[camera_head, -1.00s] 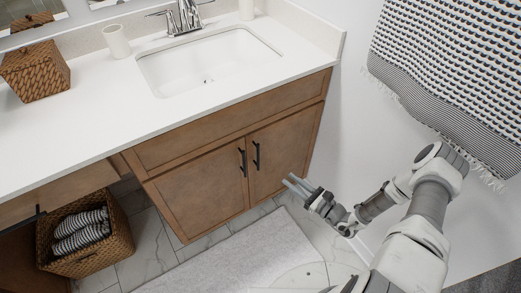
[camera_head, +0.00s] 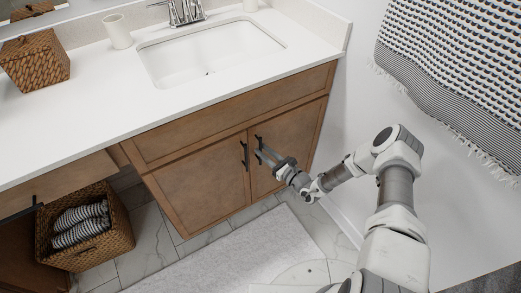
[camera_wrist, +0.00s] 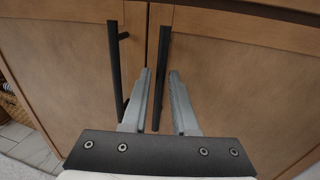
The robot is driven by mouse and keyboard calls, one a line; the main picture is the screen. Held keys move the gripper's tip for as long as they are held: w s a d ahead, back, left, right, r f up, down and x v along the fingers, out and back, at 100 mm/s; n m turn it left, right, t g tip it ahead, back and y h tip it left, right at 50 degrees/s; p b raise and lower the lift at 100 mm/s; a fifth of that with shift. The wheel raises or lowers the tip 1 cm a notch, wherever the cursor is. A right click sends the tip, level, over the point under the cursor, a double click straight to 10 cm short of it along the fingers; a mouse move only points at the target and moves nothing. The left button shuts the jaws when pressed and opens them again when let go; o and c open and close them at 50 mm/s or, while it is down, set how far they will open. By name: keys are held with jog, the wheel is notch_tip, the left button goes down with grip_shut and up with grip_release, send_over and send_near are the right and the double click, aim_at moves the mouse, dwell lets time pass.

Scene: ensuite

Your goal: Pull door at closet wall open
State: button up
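A wooden vanity cabinet has two closed doors, the left door (camera_head: 203,183) and the right door (camera_head: 297,138). Each has a black vertical bar handle near the middle seam. The left handle (camera_head: 244,156) also shows in the wrist view (camera_wrist: 114,70). My gripper (camera_head: 261,156) is at the right handle (camera_head: 258,141). In the wrist view my gripper (camera_wrist: 160,76) is open, with the right handle (camera_wrist: 163,60) between its two grey fingers. Gaps show on both sides of the bar, so the fingers are not closed on it. No separate closet door is in view.
The white countertop with a sink (camera_head: 208,52) overhangs the doors. A bath mat (camera_head: 235,250) lies on the tiled floor in front. A white wall with a hanging towel (camera_head: 455,75) is close on the right. A basket of towels (camera_head: 85,232) stands at left.

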jog(key=shift+x, duration=1.05)
grip_shut()
dwell(0.7)
